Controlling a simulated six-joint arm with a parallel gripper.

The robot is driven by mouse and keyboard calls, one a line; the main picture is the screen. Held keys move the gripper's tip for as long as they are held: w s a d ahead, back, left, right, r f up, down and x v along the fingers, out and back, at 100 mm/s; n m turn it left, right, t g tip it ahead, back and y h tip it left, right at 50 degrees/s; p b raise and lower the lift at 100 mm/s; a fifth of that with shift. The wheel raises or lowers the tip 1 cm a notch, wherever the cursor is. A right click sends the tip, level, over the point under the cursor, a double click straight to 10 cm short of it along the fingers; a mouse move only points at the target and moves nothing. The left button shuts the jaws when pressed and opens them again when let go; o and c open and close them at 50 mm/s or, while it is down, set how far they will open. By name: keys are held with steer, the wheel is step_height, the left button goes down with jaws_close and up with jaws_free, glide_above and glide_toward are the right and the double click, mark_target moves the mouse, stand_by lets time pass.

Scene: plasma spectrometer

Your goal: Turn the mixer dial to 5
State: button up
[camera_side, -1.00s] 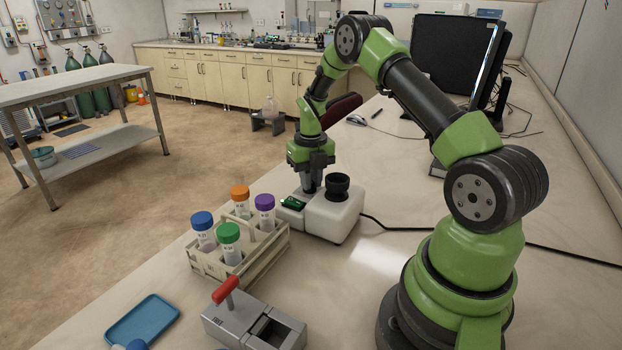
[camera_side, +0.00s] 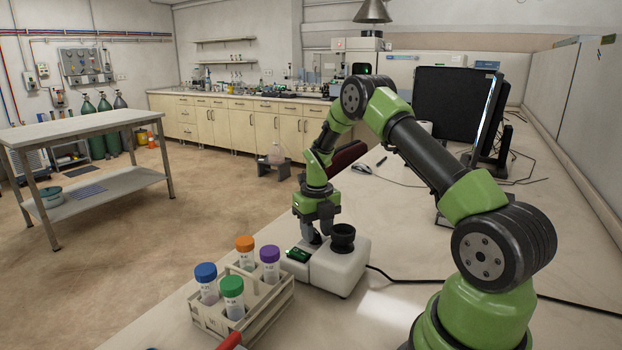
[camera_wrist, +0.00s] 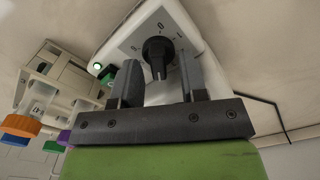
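My gripper (camera_wrist: 160,72) is open and points down over the mixer. Its two fingers stand on either side of the dial, with gaps visible between them and the knob. In the side view my gripper (camera_side: 316,238) hides the dial.
A beige rack (camera_side: 262,312) with several capped tubes stands just left of the mixer. A red handle (camera_side: 230,341) shows at the bottom edge. A black cable (camera_side: 400,281) runs right from the mixer. A monitor (camera_side: 456,110) stands behind my arm.

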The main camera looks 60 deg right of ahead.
steer(key=n, duration=0.4)
steer(key=shift+d, duration=0.1)
steer(key=n, duration=0.4)
steer(key=shift+d, duration=0.15)
steer(key=n, duration=0.4)
steer(key=shift+d, duration=0.1)
steer(key=n, duration=0.4)
steer(key=shift+d+n, duration=0.1)
steer(key=shift+n, duration=0.2)
steer(key=n, duration=0.2)
steer(key=shift+w+d+n, duration=0.1)
steer(key=shift+n, duration=0.2)
steer(key=n, duration=0.4)
steer(key=shift+w, duration=0.15)
steer(key=n, duration=0.4)
steer(key=shift+w+n, duration=0.15)
steer(key=shift+n, duration=0.15)
steer(key=n, duration=0.4)
steer(key=shift+w, duration=0.1)
step_height(320, 180, up, 10)
steer(key=n, duration=0.1)
steer(key=s+a+r+n+t, duration=0.1)
steer(key=s+a+r+t, duration=0.1)
steer(key=s+a+r, duration=0.2)
steer(key=s+a+r+n+t, duration=0.2)
steer(key=s+a+r, duration=0.2)
steer(key=a+r, duration=0.7)
steer(key=shift+s+a+r, duration=0.15)
steer(key=shift+a, duration=1)
